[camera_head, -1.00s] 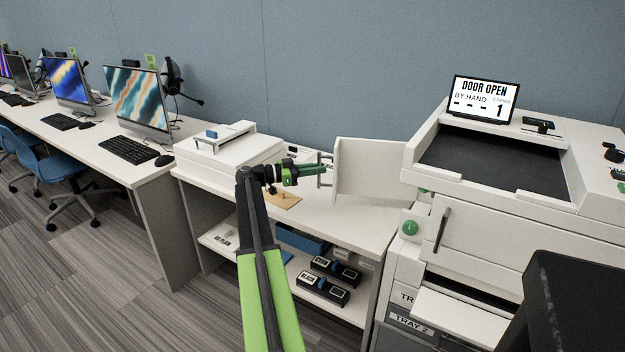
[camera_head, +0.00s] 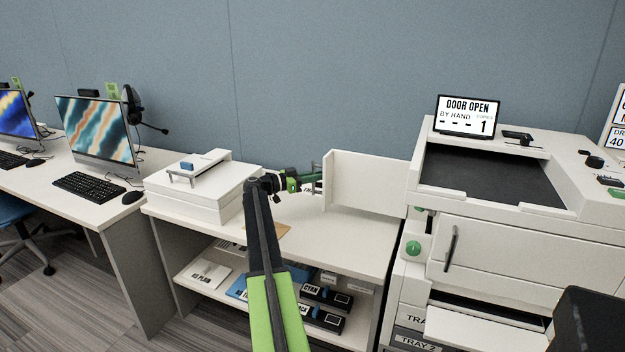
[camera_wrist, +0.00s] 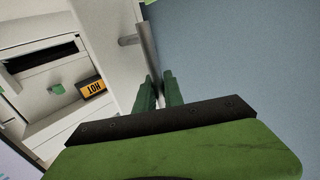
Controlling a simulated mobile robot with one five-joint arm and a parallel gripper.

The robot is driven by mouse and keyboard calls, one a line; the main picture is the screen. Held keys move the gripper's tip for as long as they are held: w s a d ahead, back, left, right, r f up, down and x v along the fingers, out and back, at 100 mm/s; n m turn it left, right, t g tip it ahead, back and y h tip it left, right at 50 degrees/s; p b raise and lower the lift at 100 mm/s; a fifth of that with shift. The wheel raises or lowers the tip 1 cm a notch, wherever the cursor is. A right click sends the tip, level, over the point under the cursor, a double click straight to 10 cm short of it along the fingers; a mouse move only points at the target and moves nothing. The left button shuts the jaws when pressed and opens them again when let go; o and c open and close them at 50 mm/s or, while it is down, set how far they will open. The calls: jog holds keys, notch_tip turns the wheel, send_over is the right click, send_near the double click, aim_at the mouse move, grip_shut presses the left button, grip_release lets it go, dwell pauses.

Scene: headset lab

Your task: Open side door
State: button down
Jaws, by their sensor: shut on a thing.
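The side door (camera_head: 366,183) is a white panel on the left side of the large copier (camera_head: 490,195). It stands swung out over the low table, well away from the copier body. My gripper (camera_head: 312,182) is at the door's free left edge, shut on the door's grey bar handle (camera_head: 318,172). In the wrist view, the green fingers (camera_wrist: 158,92) are close together around the lower end of the handle (camera_wrist: 146,50). The copier's open interior shows there, with a dark slot (camera_wrist: 42,54), a green knob (camera_wrist: 57,89) and a yellow HOT label (camera_wrist: 93,88). The copier screen (camera_head: 466,116) reads DOOR OPEN.
A small white machine (camera_head: 203,185) stands on the low table (camera_head: 300,240), left of my gripper. The shelf below holds dark boxes (camera_head: 325,297). A desk with computers (camera_head: 95,130) is at the left. A dark block (camera_head: 590,320) fills the lower right corner.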

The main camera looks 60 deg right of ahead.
jog(key=c, duration=1.8)
grip_release()
jog(key=shift+w+a, duration=0.1)
jog(key=shift+c, duration=0.2)
jog(key=o, duration=0.4)
jog(key=shift+w+a, duration=0.15)
jog(key=shift+w, duration=0.15)
jog(key=v, duration=1.7)
jog(key=shift+w+a, duration=0.15)
jog(key=shift+a, duration=0.05)
